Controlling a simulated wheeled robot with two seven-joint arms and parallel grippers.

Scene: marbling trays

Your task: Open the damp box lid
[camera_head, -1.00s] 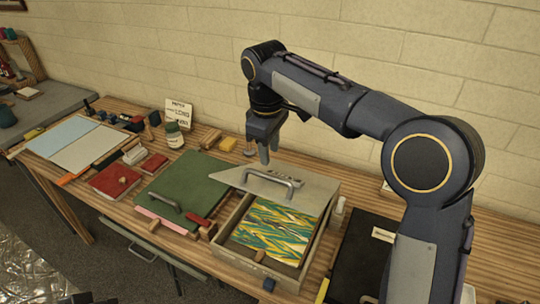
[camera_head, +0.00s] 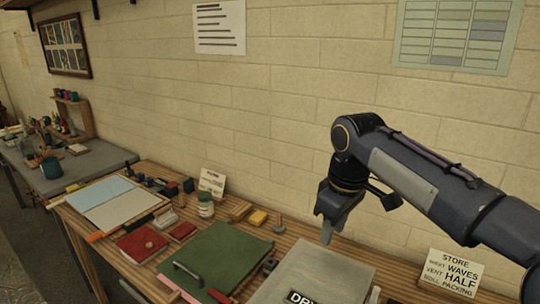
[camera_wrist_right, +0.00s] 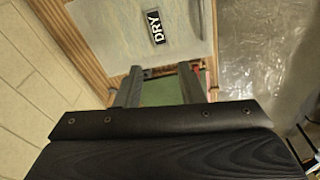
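A pale grey panel (camera_head: 322,270), seemingly the damp box lid, shows at the bottom of the head view, with a black "DRY" label near the lower frame edge. Its near side and the box below are cut off, so I cannot tell how far it is raised. The right wrist view shows a pale panel (camera_wrist_right: 125,25) with the same label and wooden edging beside it. My right gripper (camera_head: 333,232) hangs fingers-down by the panel's far edge. Its fingers are apart and empty in the wrist view (camera_wrist_right: 160,90). My left gripper is out of view.
A green board (camera_head: 218,258) with a handle lies left of the panel. Red books (camera_head: 143,244), a jar (camera_head: 205,206) and a yellow block (camera_head: 258,217) sit farther left and back. A sign (camera_head: 450,275) stands at the right, and the brick wall closes the back.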

